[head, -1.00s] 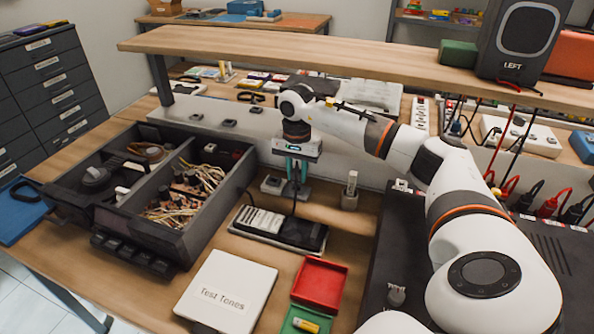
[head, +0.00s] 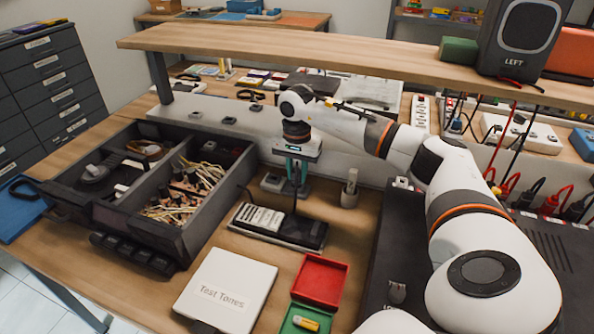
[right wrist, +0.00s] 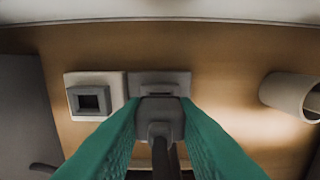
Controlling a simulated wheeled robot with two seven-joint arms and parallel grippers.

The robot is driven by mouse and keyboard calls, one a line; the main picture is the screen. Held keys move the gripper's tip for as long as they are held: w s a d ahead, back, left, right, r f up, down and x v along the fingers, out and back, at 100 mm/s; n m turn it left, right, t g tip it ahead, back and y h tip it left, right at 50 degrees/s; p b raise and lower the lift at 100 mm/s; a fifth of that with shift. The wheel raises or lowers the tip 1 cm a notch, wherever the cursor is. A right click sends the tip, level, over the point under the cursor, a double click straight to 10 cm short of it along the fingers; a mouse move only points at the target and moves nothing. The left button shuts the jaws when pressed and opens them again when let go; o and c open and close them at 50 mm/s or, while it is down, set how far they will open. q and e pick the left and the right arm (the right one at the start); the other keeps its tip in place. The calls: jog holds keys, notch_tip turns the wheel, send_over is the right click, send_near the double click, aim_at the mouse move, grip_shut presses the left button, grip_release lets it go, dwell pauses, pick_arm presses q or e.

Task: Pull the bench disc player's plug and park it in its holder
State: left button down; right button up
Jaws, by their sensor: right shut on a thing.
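My right gripper (head: 297,176) points down near the back of the bench, at the low ledge, with its teal fingers closed on a grey plug. In the right wrist view the plug (right wrist: 160,118) sits between the fingers, its dark cord running toward the camera. My left gripper is out of view.
A black unit with a white-keyed panel (head: 277,226) lies in front of the gripper. A white upright cylinder (head: 350,190) stands to the right. A grey divided tray (head: 180,228) with cables is at left. A Test Tones case (head: 226,291) and red tray (head: 319,281) lie in front.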

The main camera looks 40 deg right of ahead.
jog(key=shift+f+b, duration=0.3)
jog(key=shift+f, duration=0.25)
dwell(0.4)
jog(key=o, duration=1)
jog(key=shift+r+p, duration=2.55)
jog(key=shift+r, duration=6)
